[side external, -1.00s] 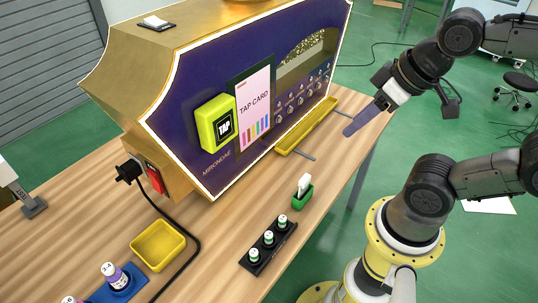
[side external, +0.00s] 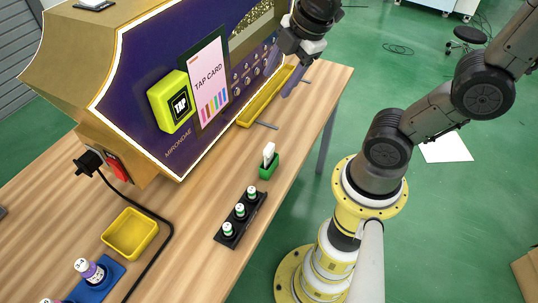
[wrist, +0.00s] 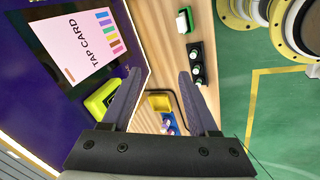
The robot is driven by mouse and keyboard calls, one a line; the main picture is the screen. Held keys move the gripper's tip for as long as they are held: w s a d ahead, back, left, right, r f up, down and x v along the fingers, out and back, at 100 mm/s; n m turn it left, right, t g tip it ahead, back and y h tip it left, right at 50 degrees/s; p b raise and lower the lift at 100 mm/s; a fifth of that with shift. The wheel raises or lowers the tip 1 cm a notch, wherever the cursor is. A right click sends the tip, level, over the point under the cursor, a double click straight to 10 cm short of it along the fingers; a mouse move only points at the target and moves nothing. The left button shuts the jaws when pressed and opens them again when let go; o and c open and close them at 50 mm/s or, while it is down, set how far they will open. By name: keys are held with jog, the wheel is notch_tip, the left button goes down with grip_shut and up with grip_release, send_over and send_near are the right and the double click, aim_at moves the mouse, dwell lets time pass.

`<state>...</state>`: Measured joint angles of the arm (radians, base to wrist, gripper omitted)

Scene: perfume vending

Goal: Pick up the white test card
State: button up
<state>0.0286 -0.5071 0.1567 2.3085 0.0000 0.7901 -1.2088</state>
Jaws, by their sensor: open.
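The white test card (side external: 268,154) stands upright in a small green holder (side external: 269,169) on the wooden table, near its right edge. In the wrist view the card (wrist: 182,22) and the green holder (wrist: 186,13) show at the top, right of centre. My gripper (side external: 289,88) is beside the vending machine's front, near the long yellow tray, above and away from the card. In the wrist view my gripper (wrist: 158,85) has its two fingers apart with nothing held between them.
The vending machine (side external: 140,95) has a yellow TAP reader (side external: 164,110) and a TAP CARD panel (side external: 209,80). The long yellow tray (side external: 262,98) juts from its front. A black rack (side external: 240,222) of small bottles stands near the holder. A yellow bin (side external: 130,232) and black cable lie left.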

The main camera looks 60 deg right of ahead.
jog(key=w+d+f+n+g, duration=0.25)
jog(key=w+f+n, duration=0.25)
jog(key=f, duration=0.3)
jog(key=g, duration=0.2)
send_over(270, 146)
jog(key=shift+m, duration=0.3)
jog(key=f, duration=1.2)
jog(key=shift+w+a, duration=0.2)
jog(key=shift+s+d+f, duration=0.1)
jog(key=shift+f, duration=1.45)
jog(key=shift+s+d+f, duration=0.1)
jog(key=shift+f, duration=1.4)
grip_shut()
